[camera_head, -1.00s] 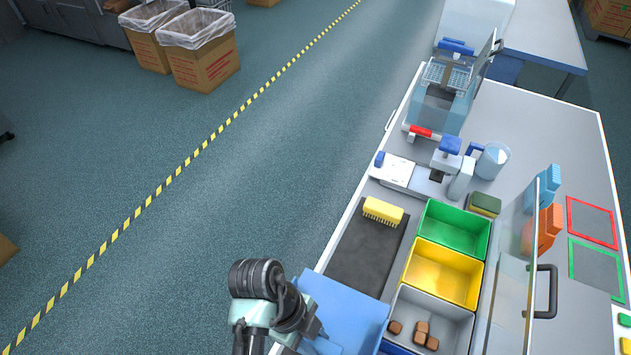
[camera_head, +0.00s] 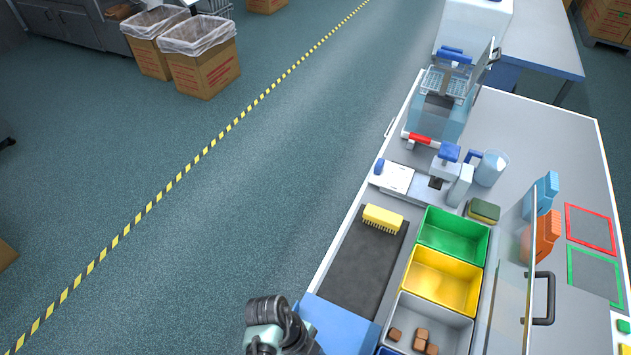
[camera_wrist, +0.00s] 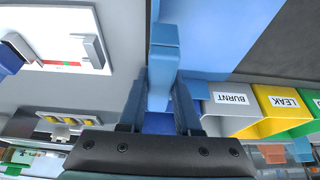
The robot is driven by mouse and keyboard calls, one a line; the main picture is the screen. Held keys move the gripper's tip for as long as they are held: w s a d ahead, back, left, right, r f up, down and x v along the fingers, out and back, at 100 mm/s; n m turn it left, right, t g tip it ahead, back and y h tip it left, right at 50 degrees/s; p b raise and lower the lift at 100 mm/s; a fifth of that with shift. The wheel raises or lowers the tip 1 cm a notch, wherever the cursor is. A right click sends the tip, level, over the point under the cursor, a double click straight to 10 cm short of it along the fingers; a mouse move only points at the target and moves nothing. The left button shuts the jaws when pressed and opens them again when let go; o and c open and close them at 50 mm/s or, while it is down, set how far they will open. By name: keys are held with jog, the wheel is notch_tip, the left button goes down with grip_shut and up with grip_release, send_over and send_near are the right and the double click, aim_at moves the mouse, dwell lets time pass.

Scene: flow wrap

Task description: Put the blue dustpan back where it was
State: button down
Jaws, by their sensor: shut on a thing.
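The blue dustpan (camera_head: 338,328) is at the bottom of the head view, over the near end of the dark mat (camera_head: 362,268). My arm's end stands just left of it, and its fingers are hidden there. In the wrist view my gripper (camera_wrist: 158,112) is shut on the dustpan's blue handle (camera_wrist: 163,62), with the blue pan (camera_wrist: 215,35) beyond it. I cannot tell whether the pan touches the surface below. A yellow brush (camera_head: 382,218) lies at the far end of the mat.
Green (camera_head: 454,236), yellow (camera_head: 441,280) and grey (camera_head: 430,325) bins stand right of the mat; the grey one holds brown blocks. A clear panel with a black handle (camera_head: 544,298) stands further right. A sealing device (camera_head: 444,180) stands beyond the mat. Most of the mat is bare.

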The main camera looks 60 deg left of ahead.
jog(key=shift+f, duration=0.1)
jog(key=c, duration=0.6)
grip_release()
